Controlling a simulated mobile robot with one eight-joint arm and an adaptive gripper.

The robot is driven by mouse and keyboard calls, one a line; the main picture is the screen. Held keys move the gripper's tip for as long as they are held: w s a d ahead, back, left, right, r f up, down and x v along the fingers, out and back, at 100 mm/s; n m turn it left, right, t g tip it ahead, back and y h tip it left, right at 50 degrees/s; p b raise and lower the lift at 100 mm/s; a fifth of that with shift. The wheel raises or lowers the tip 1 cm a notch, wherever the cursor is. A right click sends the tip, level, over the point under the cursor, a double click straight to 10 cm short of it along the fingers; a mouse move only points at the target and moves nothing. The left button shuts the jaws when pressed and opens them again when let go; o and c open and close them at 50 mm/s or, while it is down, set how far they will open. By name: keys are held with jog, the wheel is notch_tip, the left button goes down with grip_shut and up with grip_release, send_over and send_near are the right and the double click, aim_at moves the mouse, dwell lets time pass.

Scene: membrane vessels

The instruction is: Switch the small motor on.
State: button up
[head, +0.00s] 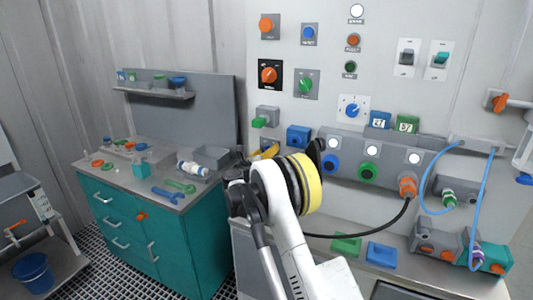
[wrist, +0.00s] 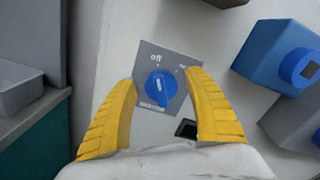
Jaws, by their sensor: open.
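A blue rotary knob (wrist: 161,87) sits on a grey plate (wrist: 149,58) in the wrist view. The plate reads "off" at its upper left; a second label at the upper right is partly covered by a finger. A small label below the knob is too blurred to read. The knob bears a pale mark, but its exact setting is hard to tell. My gripper (wrist: 161,77) is open, its yellow fingers on either side of the knob, with no clear contact. In the head view my arm hides this knob, and only a bit of yellow finger shows at my gripper (head: 270,152).
A blue box (wrist: 275,55) juts out right of the plate; it also shows in the head view (head: 298,135). A grey tray (wrist: 25,75) on the teal cabinet (head: 135,228) is at left. Other knobs and switches crowd the wall, including an orange knob (head: 268,75).

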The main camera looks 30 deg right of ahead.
jog(key=c, duration=1.1)
jog(key=shift+c, duration=0.2)
jog(key=shift+m, duration=0.4)
jog(key=m, duration=0.4)
jog(key=shift+s+d+r+m, duration=0.1)
jog(key=shift+s+m, duration=0.05)
jog(key=shift+m, duration=0.25)
jog(key=m, duration=0.6)
jog(key=shift+s+d+b, duration=0.1)
jog(key=shift+s+b, duration=0.05)
jog(key=shift+b, duration=0.25)
jog(key=shift+m, duration=0.3)
